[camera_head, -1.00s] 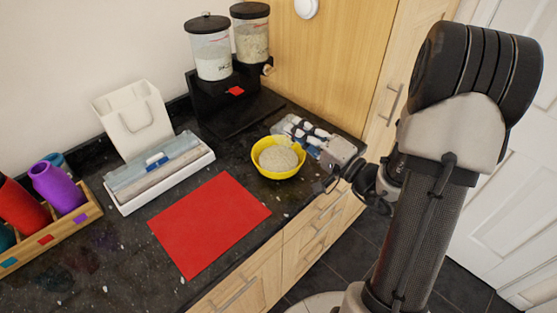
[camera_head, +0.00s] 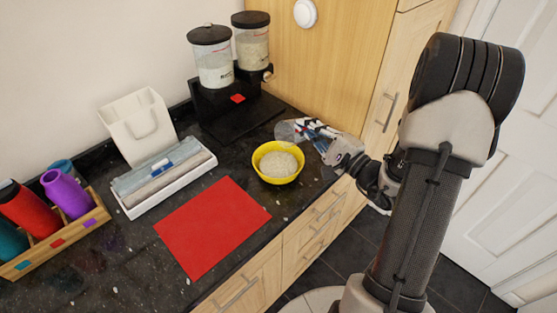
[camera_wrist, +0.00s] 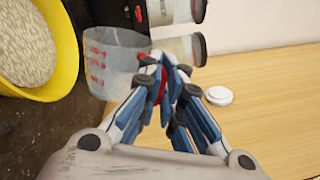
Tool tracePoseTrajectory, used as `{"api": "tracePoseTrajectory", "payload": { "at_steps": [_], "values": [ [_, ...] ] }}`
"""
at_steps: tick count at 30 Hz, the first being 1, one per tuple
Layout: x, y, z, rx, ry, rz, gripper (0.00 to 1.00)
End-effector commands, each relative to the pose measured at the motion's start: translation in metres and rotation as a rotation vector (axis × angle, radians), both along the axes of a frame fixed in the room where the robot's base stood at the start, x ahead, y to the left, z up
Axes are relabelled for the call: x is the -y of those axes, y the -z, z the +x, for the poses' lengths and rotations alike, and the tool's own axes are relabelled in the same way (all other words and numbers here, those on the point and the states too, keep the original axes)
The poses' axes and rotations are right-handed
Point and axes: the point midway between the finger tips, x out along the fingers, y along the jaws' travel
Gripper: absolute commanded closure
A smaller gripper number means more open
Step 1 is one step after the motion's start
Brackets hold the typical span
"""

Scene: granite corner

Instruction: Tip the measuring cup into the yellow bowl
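The yellow bowl (camera_head: 262,172) stands on the dark counter and holds pale grain. It also fills the left edge of the wrist view (camera_wrist: 68,50). The clear measuring cup (camera_wrist: 115,62) has red markings and a red handle (camera_wrist: 163,86). In the head view the cup (camera_head: 288,130) is just behind the bowl, partly hidden by my fingers. My gripper (camera_wrist: 168,78) is shut on the handle, and it shows right of the bowl in the head view (camera_head: 318,134). No grain shows clearly inside the cup; its exact tilt is hard to tell.
A double dispenser (camera_head: 212,62) stands behind the bowl against the wooden cabinet (camera_head: 330,60). A red mat (camera_head: 212,225) lies in front. A white tray (camera_head: 165,178), a white bag-shaped holder (camera_head: 138,125) and a bottle rack (camera_head: 60,240) are further left.

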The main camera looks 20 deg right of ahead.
Motion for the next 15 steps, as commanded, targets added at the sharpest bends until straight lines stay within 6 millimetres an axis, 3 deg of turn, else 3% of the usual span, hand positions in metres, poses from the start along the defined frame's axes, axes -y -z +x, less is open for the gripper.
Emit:
{"api": "tracePoseTrajectory", "payload": {
  "at_steps": [4,15],
  "values": [
    [0.0082,-0.0049,0.0028,-0.044,0.0,0.118,1.0],
    [0.0099,-0.0013,0.0034,-0.065,0.0,0.175,1.0]
  ]
}}
